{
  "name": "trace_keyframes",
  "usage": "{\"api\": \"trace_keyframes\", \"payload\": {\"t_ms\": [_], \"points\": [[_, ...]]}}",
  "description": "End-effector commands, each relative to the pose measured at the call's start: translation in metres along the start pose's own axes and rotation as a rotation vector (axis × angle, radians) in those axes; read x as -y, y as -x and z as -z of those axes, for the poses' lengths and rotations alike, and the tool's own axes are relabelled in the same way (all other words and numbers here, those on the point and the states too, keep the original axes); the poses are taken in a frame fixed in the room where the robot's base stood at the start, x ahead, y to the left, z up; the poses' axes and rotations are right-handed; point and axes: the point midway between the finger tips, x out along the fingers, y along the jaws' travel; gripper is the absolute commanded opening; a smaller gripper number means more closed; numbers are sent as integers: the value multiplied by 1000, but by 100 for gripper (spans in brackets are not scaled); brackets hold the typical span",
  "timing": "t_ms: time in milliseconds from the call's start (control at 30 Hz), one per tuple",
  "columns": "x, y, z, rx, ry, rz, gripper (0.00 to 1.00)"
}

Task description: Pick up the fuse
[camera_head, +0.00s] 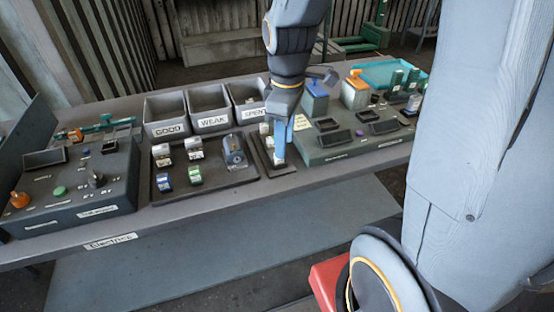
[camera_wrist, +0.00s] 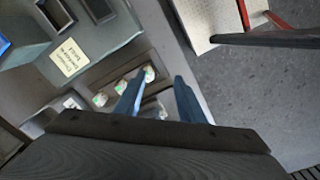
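The fuses are small pale cylinders in a narrow dark tray (camera_head: 283,170) in the middle of the bench. In the wrist view several show as whitish, green-marked round tops in the tray; one fuse (camera_wrist: 149,74) is near the fingertips. My gripper (camera_head: 284,142) is over this tray, pointing down, with blue fingers. In the wrist view my gripper (camera_wrist: 158,82) has its two fingers apart, with nothing clearly held between them. A pale fuse (camera_head: 278,153) shows by the fingers in the head view. Whether a finger touches it cannot be told.
Three grey bins labelled GOOD (camera_head: 167,129), WEAK (camera_head: 210,121) and SPENT (camera_head: 254,111) stand behind. A dark tray (camera_head: 215,189) with coloured blocks and a meter (camera_head: 234,153) is to the left. A green-grey panel (camera_head: 350,151) is close on the right; a control box (camera_head: 75,203) is far left.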

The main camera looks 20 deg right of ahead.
Motion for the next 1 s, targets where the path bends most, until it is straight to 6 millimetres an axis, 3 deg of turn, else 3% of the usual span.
{"api": "trace_keyframes", "payload": {"t_ms": [200, 400, 1000], "points": [[-23, 5, 18, 16, 443, 32, 36], [-32, 6, 24, 18, 640, 49, 36], [-24, -48, 19, 19, 668, 55, 36]]}}
